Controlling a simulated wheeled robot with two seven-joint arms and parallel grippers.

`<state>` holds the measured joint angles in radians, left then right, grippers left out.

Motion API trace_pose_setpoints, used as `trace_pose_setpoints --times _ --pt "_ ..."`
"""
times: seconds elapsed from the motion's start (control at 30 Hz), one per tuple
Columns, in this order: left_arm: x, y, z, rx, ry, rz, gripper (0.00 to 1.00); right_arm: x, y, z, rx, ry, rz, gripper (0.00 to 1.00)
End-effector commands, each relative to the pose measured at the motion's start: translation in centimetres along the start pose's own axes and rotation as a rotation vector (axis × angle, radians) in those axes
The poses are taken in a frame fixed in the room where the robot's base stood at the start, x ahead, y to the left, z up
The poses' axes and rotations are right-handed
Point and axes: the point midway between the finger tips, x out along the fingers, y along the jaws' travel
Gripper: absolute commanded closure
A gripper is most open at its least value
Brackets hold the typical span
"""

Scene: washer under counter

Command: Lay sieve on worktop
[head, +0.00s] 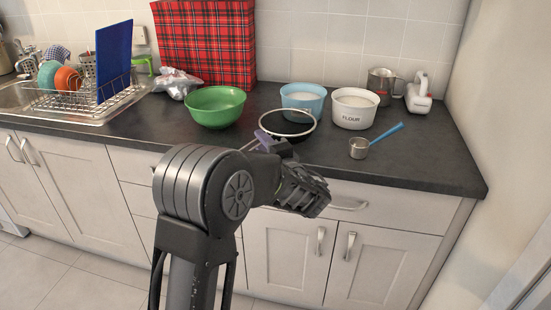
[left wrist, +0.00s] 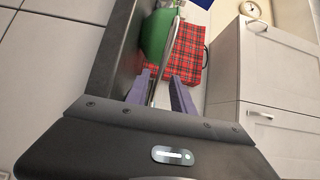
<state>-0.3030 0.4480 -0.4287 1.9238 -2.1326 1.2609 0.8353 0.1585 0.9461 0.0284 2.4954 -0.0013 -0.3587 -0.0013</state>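The sieve (head: 287,125), a round pale rim with dark mesh, is over the front part of the dark worktop (head: 430,165), in front of the blue bowl. My left gripper (head: 264,140) is at its near left side, with purple fingers on the handle side. In the left wrist view the sieve (left wrist: 166,62) shows nearly edge-on, running between the fingers of my left gripper (left wrist: 160,85), which look shut on its handle. The handle is mostly hidden. I cannot tell whether the sieve touches the worktop. My right gripper is not in view.
A green bowl (head: 215,107) stands left of the sieve. The worktop's front right is clear.

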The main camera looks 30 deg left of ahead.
Motion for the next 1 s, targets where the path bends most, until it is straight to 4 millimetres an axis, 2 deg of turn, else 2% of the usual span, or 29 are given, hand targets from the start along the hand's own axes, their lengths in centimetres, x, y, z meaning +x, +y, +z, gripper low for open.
trace_pose_setpoints --times 0.3,0.63,1.0 --pt "-7.5 0.2 -0.1 0.001 0.006 0.000 0.71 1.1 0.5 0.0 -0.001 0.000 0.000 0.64" --pt "-9.7 0.1 -0.1 0.001 0.003 0.000 0.71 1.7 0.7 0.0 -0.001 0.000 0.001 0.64" --pt "-9.8 0.1 0.0 0.000 -0.001 0.001 0.71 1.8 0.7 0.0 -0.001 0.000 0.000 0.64"
